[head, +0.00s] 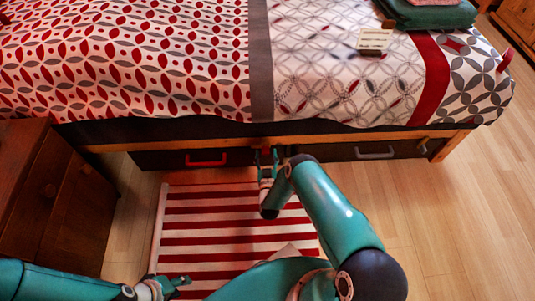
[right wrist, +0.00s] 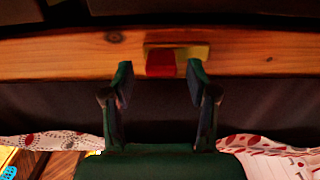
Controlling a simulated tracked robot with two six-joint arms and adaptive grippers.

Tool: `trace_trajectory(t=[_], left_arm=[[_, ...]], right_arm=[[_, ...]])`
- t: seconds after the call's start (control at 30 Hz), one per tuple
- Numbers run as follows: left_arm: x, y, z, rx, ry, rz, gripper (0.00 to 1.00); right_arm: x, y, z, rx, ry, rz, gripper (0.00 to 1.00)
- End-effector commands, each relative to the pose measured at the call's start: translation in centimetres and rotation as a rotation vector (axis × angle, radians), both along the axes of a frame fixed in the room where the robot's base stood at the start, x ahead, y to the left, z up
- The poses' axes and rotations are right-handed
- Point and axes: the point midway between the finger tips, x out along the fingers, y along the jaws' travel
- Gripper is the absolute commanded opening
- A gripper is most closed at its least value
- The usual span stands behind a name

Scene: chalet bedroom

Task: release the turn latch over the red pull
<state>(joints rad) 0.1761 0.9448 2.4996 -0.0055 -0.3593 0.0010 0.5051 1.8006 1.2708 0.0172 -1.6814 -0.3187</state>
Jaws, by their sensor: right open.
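The red pull (head: 207,160) is a handle on the dark drawer front under the bed, left of my right gripper in the head view. In the right wrist view a small latch with a red block (right wrist: 160,63) and a yellowish part (right wrist: 184,53) sits on the wooden rail (right wrist: 60,58). My right gripper (head: 266,156) is open at the rail; its fingertips (right wrist: 160,70) are on either side of the red block, the right one overlapping the yellowish part. I cannot tell whether they touch. My left gripper (head: 180,284) is open and empty, low over the rug.
A grey pull (head: 375,153) is on the drawer front farther right. The patterned bedspread (head: 180,60) hangs above the rail. A wooden cabinet (head: 70,205) stands at the left. A striped rug (head: 225,225) lies before the bed; bare floor is free at the right.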

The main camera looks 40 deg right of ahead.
Motion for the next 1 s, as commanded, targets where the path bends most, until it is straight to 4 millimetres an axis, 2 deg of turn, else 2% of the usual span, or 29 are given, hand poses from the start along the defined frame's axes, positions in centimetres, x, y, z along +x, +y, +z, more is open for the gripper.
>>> trace_trajectory(t=[0.3, 0.43, 1.0], left_arm=[[0.0, 0.0, 0.0, 0.000, 0.000, 0.000, 0.40], [0.0, 0.0, 0.0, 0.000, 0.000, 0.000, 0.40], [0.0, 0.0, -0.1, 0.000, 0.000, 0.000, 0.40]], right_arm=[[-4.3, 2.6, -0.2, 0.002, 0.005, 0.000, 0.58], [-5.4, 3.2, -0.2, 0.001, 0.004, -0.001, 0.58], [-5.8, 3.4, -0.1, 0.000, 0.002, 0.000, 0.58]])
